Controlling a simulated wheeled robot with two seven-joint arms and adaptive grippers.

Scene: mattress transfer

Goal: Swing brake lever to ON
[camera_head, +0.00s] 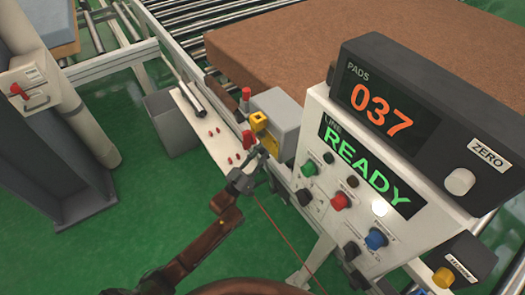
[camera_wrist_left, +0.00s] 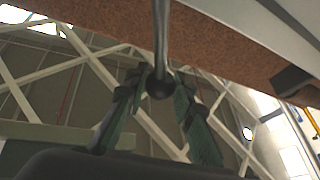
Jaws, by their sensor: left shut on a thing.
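My left gripper (camera_head: 262,150) reaches in from the lower left, beside a grey box with a yellow block. In the left wrist view, its two green-padded fingers (camera_wrist_left: 158,100) are shut around the dark ball knob of a metal rod, which I take as the brake lever (camera_wrist_left: 161,35). The rod runs up from the knob in that picture. In the head view the lever's knob is hidden at the fingers, and I cannot read any ON mark. My right gripper is not in view.
The grey box (camera_head: 283,118) bears the yellow block (camera_head: 259,121). A console (camera_head: 352,180) reading READY, with a 037 display (camera_head: 382,105), stands close at the right. A brown mattress (camera_head: 290,50) lies behind on rollers. A grey bin (camera_head: 170,125) stands left; green floor is clear there.

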